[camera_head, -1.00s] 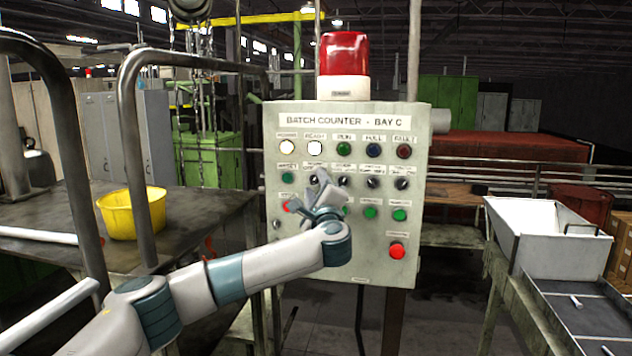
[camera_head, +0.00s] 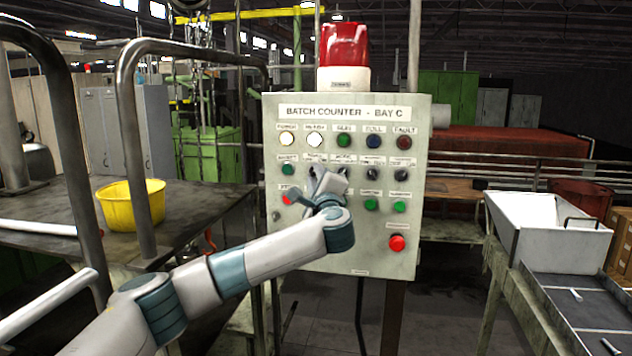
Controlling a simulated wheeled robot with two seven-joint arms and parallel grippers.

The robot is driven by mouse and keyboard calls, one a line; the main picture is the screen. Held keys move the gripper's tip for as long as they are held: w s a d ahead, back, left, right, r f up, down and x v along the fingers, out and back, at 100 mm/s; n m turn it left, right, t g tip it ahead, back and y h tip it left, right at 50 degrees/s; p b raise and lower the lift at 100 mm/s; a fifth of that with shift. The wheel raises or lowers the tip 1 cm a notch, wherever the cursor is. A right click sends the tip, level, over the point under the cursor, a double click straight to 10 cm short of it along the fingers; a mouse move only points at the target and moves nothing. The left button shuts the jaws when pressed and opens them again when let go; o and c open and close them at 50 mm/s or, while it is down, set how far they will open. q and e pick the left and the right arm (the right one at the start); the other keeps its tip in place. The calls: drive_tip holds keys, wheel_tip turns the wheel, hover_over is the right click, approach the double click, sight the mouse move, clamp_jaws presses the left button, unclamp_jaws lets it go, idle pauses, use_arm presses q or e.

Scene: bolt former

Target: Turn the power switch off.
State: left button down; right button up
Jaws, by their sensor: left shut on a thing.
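A pale grey control panel (camera_head: 405,270) headed "BATCH COUNTER - BAY C" stands ahead. My left gripper (camera_head: 315,175) is at its second row, second column from the left, shut on a small switch knob there. The gripper covers the knob, so its pointing direction is hidden; I take this as the power switch, as its small label is hard to read. My right gripper is out of view.
Dark selector knobs (camera_head: 373,172) sit right of my gripper. A red button (camera_head: 397,243) is low right and green buttons (camera_head: 371,204) sit above it. A red beacon (camera_head: 344,45) tops the panel. A yellow bucket (camera_head: 131,205) and metal rails (camera_head: 130,120) stand left.

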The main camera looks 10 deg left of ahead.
use_arm(q)
drive_tip(key=shift+r+n+g+h+b, duration=0.2)
drive_tip(key=shift+n+g+b, duration=0.4)
drive_tip(key=shift+n+b, duration=0.85)
drive_tip(key=shift+r+n+g+h+b, duration=0.1)
drive_tip(key=shift+n+g+h+b, duration=0.45)
drive_tip(key=shift+n, duration=1.4)
drive_tip(key=shift+r+n+g+h+b, duration=0.15)
drive_tip(key=shift+n+g+b, duration=0.5)
drive_tip(key=shift+n+b, duration=0.95)
drive_tip(key=c, duration=1.5)
unclamp_jaws()
drive_tip(key=shift+c, duration=0.2)
drive_tip(key=shift+r, duration=0.1)
drive_tip(key=b+v, duration=0.7)
drive_tip(key=v, duration=1)
drive_tip(key=shift+b, duration=0.35)
